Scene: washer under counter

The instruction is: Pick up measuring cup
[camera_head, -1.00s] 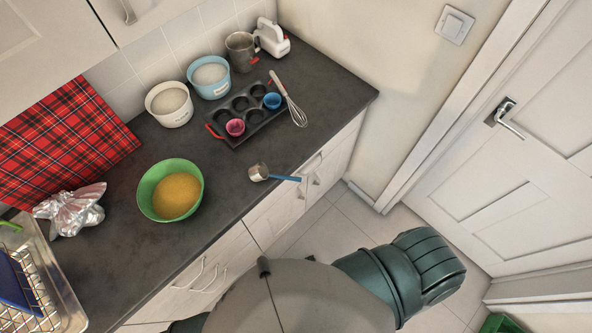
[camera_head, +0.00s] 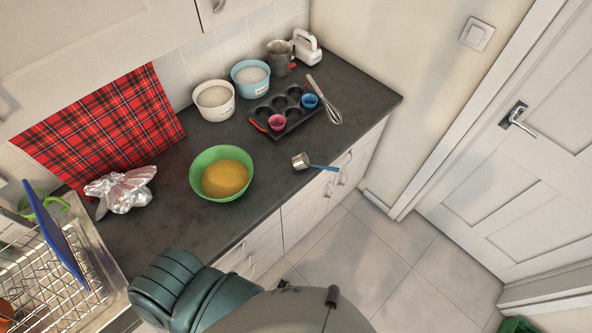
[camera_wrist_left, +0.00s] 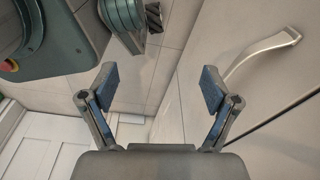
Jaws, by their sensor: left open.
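The measuring cup is a small metal cup (camera_head: 300,161) with a blue handle that sticks out over the front edge of the dark counter, right of the green bowl. My left gripper (camera_wrist_left: 160,88) is open and empty in the left wrist view, facing the floor beside a pale cabinet front with a metal handle. The measuring cup is not seen in that view. My left gripper is not seen in the head view. My right gripper is in neither view.
A dish rack (camera_head: 65,265) is at lower left. Cabinet handles (camera_wrist_left: 262,52) stick out below the counter.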

